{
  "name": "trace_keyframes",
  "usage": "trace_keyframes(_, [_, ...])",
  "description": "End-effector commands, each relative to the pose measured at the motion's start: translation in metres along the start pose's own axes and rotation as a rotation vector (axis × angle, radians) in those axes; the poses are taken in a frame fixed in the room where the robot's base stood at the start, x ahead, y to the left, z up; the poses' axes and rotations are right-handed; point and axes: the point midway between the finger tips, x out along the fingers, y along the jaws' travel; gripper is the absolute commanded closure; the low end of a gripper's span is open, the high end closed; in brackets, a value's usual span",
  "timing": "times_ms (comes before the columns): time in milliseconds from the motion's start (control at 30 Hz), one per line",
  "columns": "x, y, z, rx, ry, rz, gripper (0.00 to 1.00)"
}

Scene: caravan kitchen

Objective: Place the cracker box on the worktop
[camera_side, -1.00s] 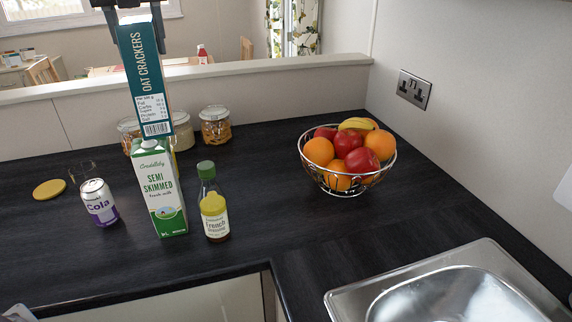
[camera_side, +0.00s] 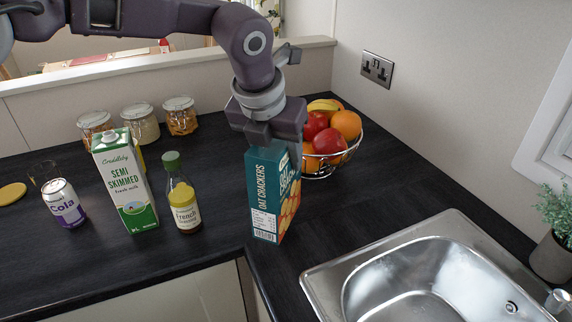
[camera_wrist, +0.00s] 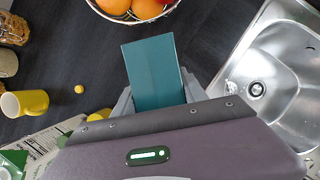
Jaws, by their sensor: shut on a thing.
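The cracker box (camera_side: 262,195) is a tall teal carton marked oat crackers, upright between the dressing bottle and the fruit bowl. My gripper (camera_side: 273,138) is above it, shut on its top end. In the wrist view the box's teal top (camera_wrist: 155,72) shows between the fingers of my gripper (camera_wrist: 160,98). The dark worktop (camera_side: 215,255) lies beneath the box. I cannot tell whether the box's bottom edge touches it or hangs just above.
The milk carton (camera_side: 125,190), dressing bottle (camera_side: 183,200) and cola can (camera_side: 64,205) stand left of the box. The fruit bowl (camera_side: 325,162) is close behind it on the right. The sink (camera_side: 430,270) is to the right. Jars (camera_side: 140,122) stand by the wall.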

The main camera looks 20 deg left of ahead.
Motion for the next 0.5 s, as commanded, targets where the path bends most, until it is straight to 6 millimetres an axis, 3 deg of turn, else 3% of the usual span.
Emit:
trace_keyframes(200, [0.035,0.001,-0.015,-0.001,0.002,0.002,1.00])
trace_keyframes(500, [0.038,0.001,-0.015,-0.002,0.000,0.000,1.00])
